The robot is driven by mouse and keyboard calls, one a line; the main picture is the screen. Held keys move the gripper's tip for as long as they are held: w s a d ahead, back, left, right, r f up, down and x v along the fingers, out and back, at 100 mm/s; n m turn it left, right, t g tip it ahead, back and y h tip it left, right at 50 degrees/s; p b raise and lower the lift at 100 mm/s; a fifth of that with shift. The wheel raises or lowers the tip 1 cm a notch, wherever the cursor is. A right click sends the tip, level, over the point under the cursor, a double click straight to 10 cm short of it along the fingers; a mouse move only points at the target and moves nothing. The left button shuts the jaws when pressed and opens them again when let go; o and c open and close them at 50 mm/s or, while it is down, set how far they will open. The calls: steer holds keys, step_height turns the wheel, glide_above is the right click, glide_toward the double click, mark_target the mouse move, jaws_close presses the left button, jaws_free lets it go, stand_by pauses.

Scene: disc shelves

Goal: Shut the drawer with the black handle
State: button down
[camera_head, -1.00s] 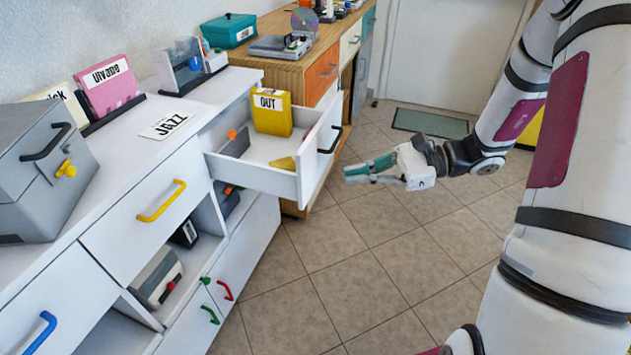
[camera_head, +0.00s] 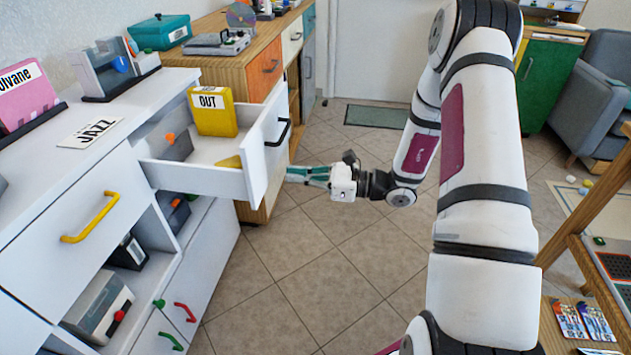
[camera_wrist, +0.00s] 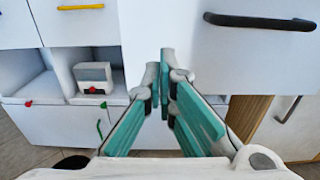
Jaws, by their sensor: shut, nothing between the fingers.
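The drawer (camera_head: 196,178) with the black handle (camera_head: 279,134) stands pulled out of the white cabinet in the head view. It holds a yellow box (camera_head: 213,112) marked OUT and a few smaller items.
The white cabinet has a closed drawer with a yellow handle (camera_head: 91,218) and open shelves with grey devices below. A wooden cabinet (camera_head: 246,75) stands behind the open drawer. Tiled floor (camera_head: 330,265) is free in front. A wooden rack (camera_head: 590,255) stands at the right.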

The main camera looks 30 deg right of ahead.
mark_target(259, 172)
steer(key=shift+b+x, duration=0.7)
steer(key=shift+x, duration=2.4)
steer(key=b+x, duration=0.1)
steer(key=x, duration=2.7)
steer(key=shift+f, duration=0.1)
steer(key=shift+w+a, duration=0.1)
steer(key=shift+a, duration=0.15)
